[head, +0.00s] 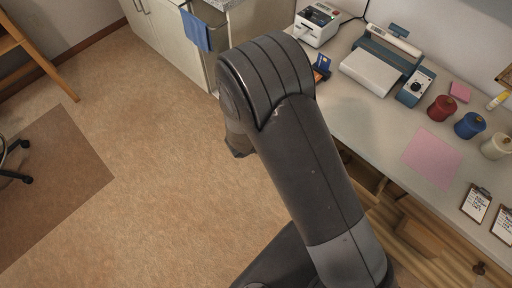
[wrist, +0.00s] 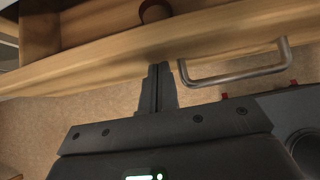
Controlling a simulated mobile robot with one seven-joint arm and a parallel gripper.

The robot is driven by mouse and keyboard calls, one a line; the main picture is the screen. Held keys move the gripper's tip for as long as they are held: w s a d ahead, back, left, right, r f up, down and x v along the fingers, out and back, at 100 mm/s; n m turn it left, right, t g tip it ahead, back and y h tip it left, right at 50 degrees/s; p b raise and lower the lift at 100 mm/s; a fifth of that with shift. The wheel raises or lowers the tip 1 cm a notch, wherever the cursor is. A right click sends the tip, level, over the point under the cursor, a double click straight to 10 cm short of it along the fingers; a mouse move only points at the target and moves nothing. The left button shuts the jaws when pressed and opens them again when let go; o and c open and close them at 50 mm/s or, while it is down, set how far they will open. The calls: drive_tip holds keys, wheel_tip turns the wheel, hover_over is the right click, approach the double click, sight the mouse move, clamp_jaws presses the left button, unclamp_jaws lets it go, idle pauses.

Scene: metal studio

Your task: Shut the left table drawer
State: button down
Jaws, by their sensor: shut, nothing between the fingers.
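In the wrist view a wooden drawer front (wrist: 110,60) runs across the picture, with a bent metal bar handle (wrist: 240,76) on it. The drawer stands open; part of its inside shows above the front, with a dark reddish round thing (wrist: 154,10) in it. My gripper (wrist: 159,70) is shut and empty, its fingertips at the drawer front just left of the handle. I cannot tell whether they touch the wood. In the head view my arm hides most of the drawer area, and the fingertips are hidden. Wooden drawer parts (head: 420,238) show right of my arm under the table.
The table top (head: 345,110) carries a label printer (head: 317,24), a blue-grey machine (head: 372,70), several spools including a red one (head: 441,108), a pink sheet (head: 431,153) and clipboards (head: 476,204). A cabinet (head: 170,40) with a blue cloth (head: 195,30) stands behind.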

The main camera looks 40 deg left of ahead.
drive_tip(key=w, duration=1)
drive_tip(key=shift+w, duration=0.4)
drive_tip(key=shift+w+r, duration=0.1)
drive_tip(key=shift+w, duration=0.35)
drive_tip(key=shift+w+d, duration=0.1)
drive_tip(key=shift+w, duration=0.05)
drive_tip(key=shift+s, duration=0.5)
drive_tip(key=s, duration=0.3)
drive_tip(key=shift+s+a, duration=0.2)
drive_tip(key=shift+s, duration=0.1)
drive_tip(key=v, duration=1)
drive_tip(key=shift+s, duration=0.3)
